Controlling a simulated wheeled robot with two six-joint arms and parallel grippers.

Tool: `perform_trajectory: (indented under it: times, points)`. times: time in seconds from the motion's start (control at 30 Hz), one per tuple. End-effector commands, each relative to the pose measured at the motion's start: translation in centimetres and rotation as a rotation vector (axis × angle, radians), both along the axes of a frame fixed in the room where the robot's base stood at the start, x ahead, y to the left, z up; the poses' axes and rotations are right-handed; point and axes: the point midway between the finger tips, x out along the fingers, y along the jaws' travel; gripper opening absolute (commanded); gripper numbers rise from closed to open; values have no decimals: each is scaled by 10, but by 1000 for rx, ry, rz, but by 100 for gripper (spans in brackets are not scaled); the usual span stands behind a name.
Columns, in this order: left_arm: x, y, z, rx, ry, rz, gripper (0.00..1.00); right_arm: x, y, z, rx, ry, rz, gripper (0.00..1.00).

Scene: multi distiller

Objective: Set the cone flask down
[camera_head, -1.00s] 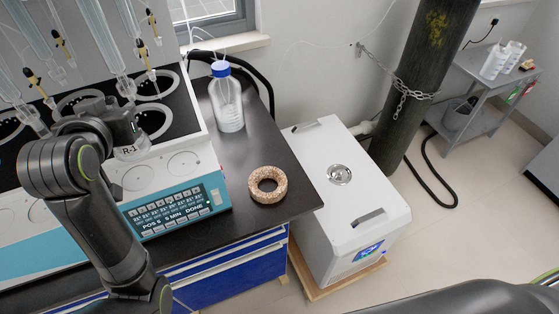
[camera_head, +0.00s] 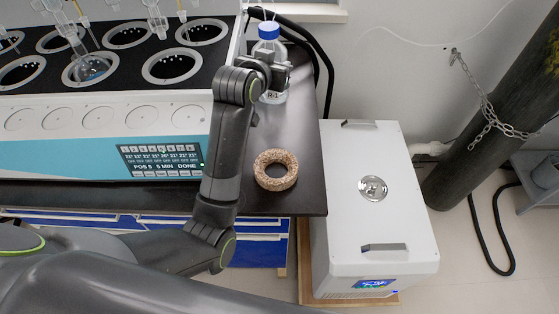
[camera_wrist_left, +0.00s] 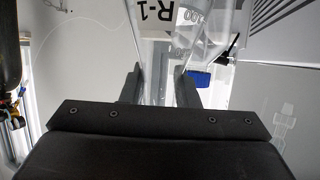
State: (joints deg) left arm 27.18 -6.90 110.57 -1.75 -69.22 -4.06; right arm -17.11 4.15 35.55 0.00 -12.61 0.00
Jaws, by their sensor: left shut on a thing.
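The clear cone flask with an "R-1" label (camera_head: 273,97) is in my left gripper (camera_head: 270,78). In the head view it is above the black bench, just beyond the cork ring (camera_head: 276,170), and appears raised; its base clearance is hard to judge. The ring lies empty on the bench. In the left wrist view the two jaws (camera_wrist_left: 160,88) are shut on the flask neck, with the label (camera_wrist_left: 160,14) on the flask body (camera_wrist_left: 142,40). My right gripper is not in view.
A blue-capped bottle (camera_head: 268,31) stands behind the flask, partly hidden by my gripper. The multi-position distiller (camera_head: 60,150) is to the left. A white box unit (camera_head: 350,200) stands right of the bench edge. Bare bench (camera_head: 295,205) lies around the ring.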

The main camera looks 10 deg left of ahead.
Motion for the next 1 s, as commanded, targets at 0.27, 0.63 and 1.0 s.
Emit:
perform_trajectory:
  times: [0.27, 0.63, 1.0]
  points:
    - [11, -10, -38, -8, 3, -18, 1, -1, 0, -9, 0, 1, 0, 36]
    - [10, -9, -87, -7, -1, -18, 1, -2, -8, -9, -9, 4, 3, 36]
    - [10, -9, -120, -8, -3, -18, 1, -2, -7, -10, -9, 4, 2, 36]
